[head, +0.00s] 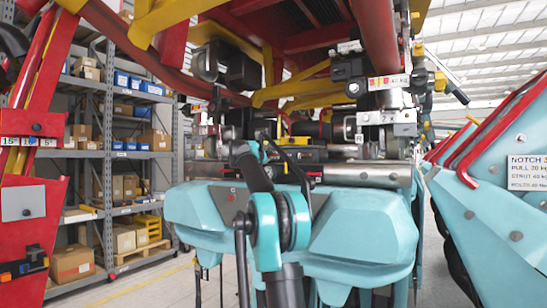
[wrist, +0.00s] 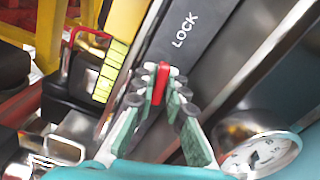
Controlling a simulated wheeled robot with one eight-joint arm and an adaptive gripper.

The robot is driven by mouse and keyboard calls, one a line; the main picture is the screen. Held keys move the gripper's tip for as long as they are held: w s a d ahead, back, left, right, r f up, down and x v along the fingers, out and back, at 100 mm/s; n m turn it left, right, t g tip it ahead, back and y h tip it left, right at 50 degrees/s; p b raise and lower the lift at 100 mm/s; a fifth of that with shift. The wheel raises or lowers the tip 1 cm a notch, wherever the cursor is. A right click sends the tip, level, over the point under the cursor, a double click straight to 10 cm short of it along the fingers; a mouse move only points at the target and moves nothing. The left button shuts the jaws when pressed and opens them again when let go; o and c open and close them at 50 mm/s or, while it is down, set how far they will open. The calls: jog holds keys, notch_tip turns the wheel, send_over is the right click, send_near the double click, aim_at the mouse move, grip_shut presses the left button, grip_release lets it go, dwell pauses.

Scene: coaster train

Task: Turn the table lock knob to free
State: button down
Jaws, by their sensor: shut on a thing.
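In the wrist view the table lock knob (wrist: 162,80) is a narrow red bar on a dark grey plate (wrist: 205,55). White letters "LOCK" stand on the plate beyond it. My gripper (wrist: 160,90) is shut on the knob, with a green-and-grey finger on each side. The fingers hide the knob's lower part, and no "free" mark shows. In the head view my teal and black arm reaches up to the machine's middle, and the fingertips and the knob cannot be made out there.
A round dial gauge (wrist: 265,155) sits close to the right finger. A yellow-green ribbed strip (wrist: 110,70) and a red wire handle (wrist: 88,38) lie to the left. In the head view, red beams hang above and a teal car body (head: 500,185) stands at right. Shelves (head: 108,150) stand at left.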

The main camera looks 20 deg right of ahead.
jog(key=n, duration=0.4)
jog(key=shift+n, duration=0.4)
jog(key=n, duration=0.9)
jog(key=shift+n, duration=0.4)
jog(key=c, duration=1.9)
grip_release()
jog(key=v, duration=1.2)
